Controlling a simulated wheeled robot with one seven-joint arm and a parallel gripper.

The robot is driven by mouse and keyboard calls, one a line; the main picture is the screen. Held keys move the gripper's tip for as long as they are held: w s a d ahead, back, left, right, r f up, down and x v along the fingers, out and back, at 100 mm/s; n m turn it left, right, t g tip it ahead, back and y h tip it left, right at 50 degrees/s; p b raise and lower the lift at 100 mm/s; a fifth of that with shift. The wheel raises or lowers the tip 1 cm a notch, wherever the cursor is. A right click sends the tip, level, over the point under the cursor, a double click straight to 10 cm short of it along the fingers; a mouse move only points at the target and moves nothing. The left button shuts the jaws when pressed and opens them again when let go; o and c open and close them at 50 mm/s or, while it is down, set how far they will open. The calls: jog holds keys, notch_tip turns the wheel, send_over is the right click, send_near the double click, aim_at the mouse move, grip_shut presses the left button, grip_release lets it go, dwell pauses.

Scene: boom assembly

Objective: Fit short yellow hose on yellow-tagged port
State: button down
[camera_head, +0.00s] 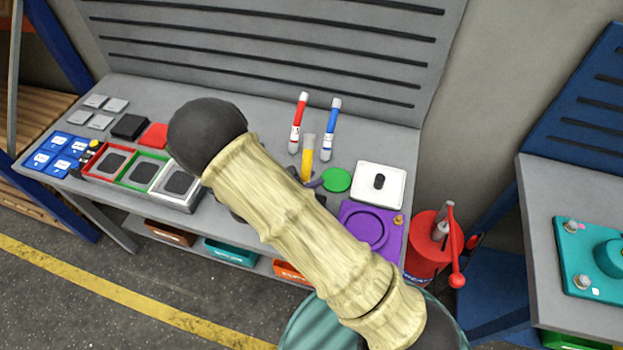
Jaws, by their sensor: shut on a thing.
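A short yellow hose (307,162) with a pale upper end stands upright at the middle of the workbench, just beyond my arm. My gripper (319,198) is mostly hidden behind my cream-covered arm, with only small dark parts showing at the hose's lower end. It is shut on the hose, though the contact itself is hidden. I cannot make out a yellow tag on any port. A teal block (570,262) with small fittings and tags sits on the bench at the right.
A red hose (297,124) and a blue hose (330,130) stand behind. Near them are a green disc (336,180), a white plate (380,184) and a purple block (355,214). Framed trays (144,174) lie left. A red canister (430,245) stands between the benches.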

jog(key=shift+f+b, duration=0.6)
jog(key=shift+f, duration=0.15)
jog(key=c, duration=1.1)
grip_release()
jog(key=shift+c, duration=0.2)
jog(key=b+v, duration=0.3)
jog(key=v, duration=1.4)
jog(key=shift+s+r+b, duration=0.2)
jog(key=shift+b, duration=0.1)
jog(key=s+d+r+m+g+y, duration=0.1)
jog(key=d+m+y, duration=0.4)
jog(key=d+m, duration=0.7)
jog(key=s+d+r+m+g+y, duration=0.2)
jog(key=d+m+g+y, duration=0.3)
jog(key=d+m, duration=0.7)
jog(key=shift+d+r+m+y, duration=0.35)
jog(key=shift+r+m, duration=0.25)
jog(key=shift+m, duration=0.3)
